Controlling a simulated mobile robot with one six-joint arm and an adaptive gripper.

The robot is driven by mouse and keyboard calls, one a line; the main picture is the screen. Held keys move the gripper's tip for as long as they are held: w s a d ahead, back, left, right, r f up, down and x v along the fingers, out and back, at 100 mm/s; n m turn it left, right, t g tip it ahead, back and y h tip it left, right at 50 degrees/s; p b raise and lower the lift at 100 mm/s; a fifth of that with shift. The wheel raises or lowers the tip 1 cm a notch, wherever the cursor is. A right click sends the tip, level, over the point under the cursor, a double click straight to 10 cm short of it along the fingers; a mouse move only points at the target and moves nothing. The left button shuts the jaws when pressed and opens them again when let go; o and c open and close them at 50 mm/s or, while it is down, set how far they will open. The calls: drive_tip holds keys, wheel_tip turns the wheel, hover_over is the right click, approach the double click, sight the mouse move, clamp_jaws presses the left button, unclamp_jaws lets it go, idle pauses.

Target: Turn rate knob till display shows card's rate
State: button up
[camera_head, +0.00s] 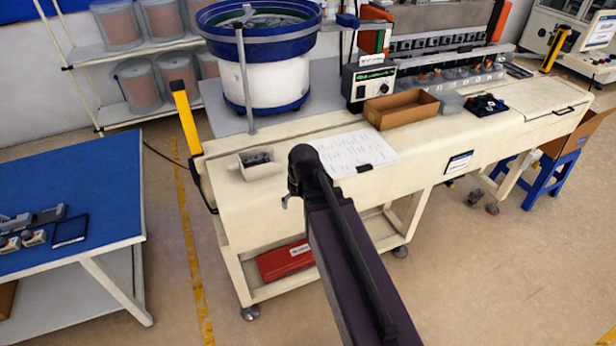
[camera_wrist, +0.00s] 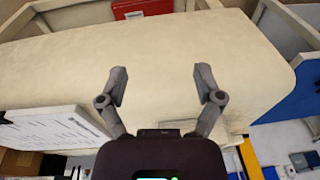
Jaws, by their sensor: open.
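A round knob (camera_head: 384,89) seems to sit on the panel. A white printed sheet (camera_head: 352,151) lies flat on the bench, also at left in the wrist view (camera_wrist: 62,135); its text is unreadable. I cannot tell whether it is the card. My gripper (camera_wrist: 161,84) is open and empty over the bench's front, apart from the controller; my arm mostly hides it in the head view.
A cardboard tray (camera_head: 402,108) stands right of the controller, with a dark parts tray (camera_head: 485,105) farther right. A yellow post (camera_head: 186,120) stands at the bench's left end. A blue-topped table (camera_head: 80,190) is at left.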

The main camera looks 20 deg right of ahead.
drive_tip(key=s+a+g+h, duration=0.1)
drive_tip(key=s, duration=0.5)
drive_tip(key=shift+s+a+g, duration=0.25)
drive_tip(key=shift+s+g, duration=0.05)
drive_tip(key=shift+f, duration=0.1)
drive_tip(key=c, duration=0.4)
